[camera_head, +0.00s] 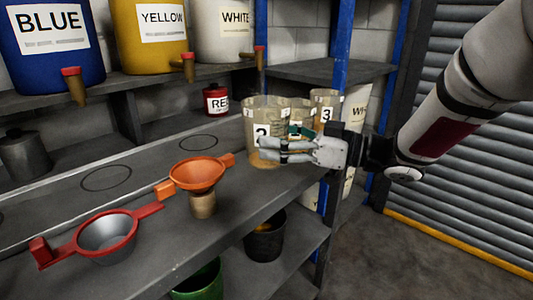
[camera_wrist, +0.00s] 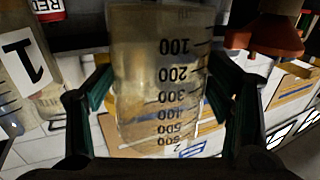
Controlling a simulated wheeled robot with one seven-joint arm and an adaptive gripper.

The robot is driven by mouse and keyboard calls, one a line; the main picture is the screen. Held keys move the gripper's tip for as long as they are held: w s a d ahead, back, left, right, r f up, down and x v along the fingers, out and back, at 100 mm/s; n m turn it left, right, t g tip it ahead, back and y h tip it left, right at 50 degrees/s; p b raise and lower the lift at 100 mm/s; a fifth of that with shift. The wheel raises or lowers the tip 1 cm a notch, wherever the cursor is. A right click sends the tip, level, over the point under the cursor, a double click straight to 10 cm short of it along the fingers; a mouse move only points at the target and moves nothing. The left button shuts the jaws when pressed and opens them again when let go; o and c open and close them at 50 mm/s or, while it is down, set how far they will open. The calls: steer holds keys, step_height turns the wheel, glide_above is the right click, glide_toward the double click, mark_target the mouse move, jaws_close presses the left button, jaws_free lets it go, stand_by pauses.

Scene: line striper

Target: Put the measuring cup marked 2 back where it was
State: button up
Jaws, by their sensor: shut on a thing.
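The clear measuring cup marked 2 (camera_head: 262,133) is between the fingers of my gripper (camera_head: 268,150), which is shut on it, above or on the right end of the bench shelf. The cup marked 3 (camera_head: 326,112) stands behind, to the right. A cup marked 1 (camera_wrist: 25,60) shows at left in the wrist view.
An orange funnel (camera_head: 199,173) and a red-handled strainer (camera_head: 105,238) are on the bench shelf (camera_head: 160,215). Empty drawn circles (camera_head: 198,142) mark its back. A small red can (camera_head: 215,100) stands behind. Blue, yellow and white buckets with taps (camera_head: 73,85) are above.

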steer(key=shift+w+a+f, duration=0.15)
steer(key=shift+w+a, duration=0.8)
steer(key=shift+a, duration=0.2)
steer(key=shift+w+a+f+b, duration=0.1)
steer(key=shift+f+b, duration=0.4)
steer(key=shift+f, duration=0.35)
steer(key=shift+w+a+f+b, duration=0.1)
steer(key=shift+f+b, duration=0.4)
steer(key=shift+f, duration=0.35)
steer(key=shift+f, duration=0.2)
steer(key=o, duration=1.5)
steer(key=shift+r, duration=0.15)
steer(key=shift+d, duration=0.3)
steer(key=p+v, duration=0.2)
steer(key=v, duration=0.9)
steer(key=shift+s+d, duration=0.2)
